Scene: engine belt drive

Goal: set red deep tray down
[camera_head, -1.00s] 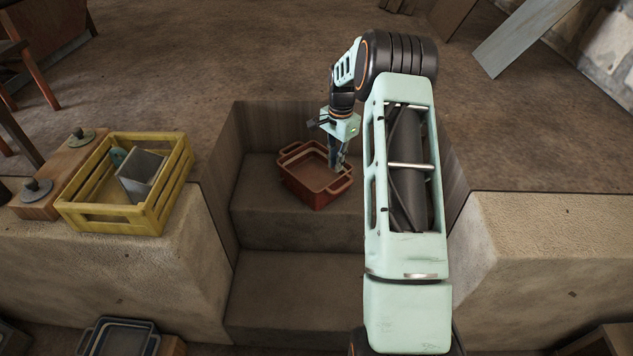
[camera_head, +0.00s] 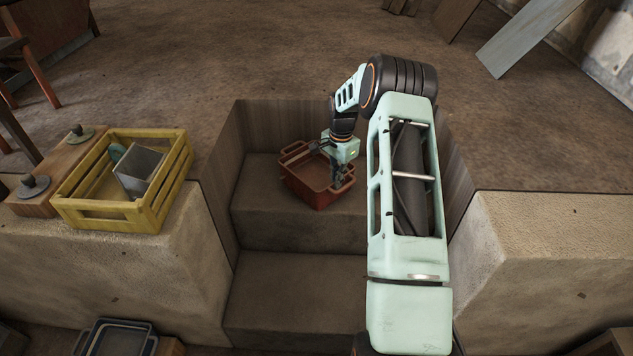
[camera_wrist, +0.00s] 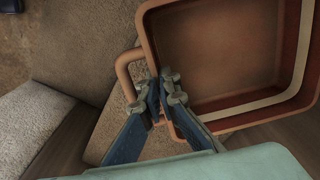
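The red deep tray (camera_head: 316,197) is in the stepped recess, over the upper step (camera_head: 262,219). It looks empty and about level. I cannot tell whether its whole base touches the step. My gripper (camera_head: 339,181) is at the tray's right front side. In the wrist view, my gripper (camera_wrist: 162,92) has its blue fingers close together on the handle side of the red deep tray (camera_wrist: 225,120), pinching it. The rest of the handle loop shows beside the fingers. The exact contact between the fingertips is partly hidden.
A yellow crate (camera_head: 110,219) holding a grey box-like part stands on the left ledge, beside a wooden block (camera_head: 68,163) with metal knobs. The recess walls rise close behind the tray. A lower step (camera_head: 290,290) is bare. Dark trays (camera_head: 118,340) lie at bottom left.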

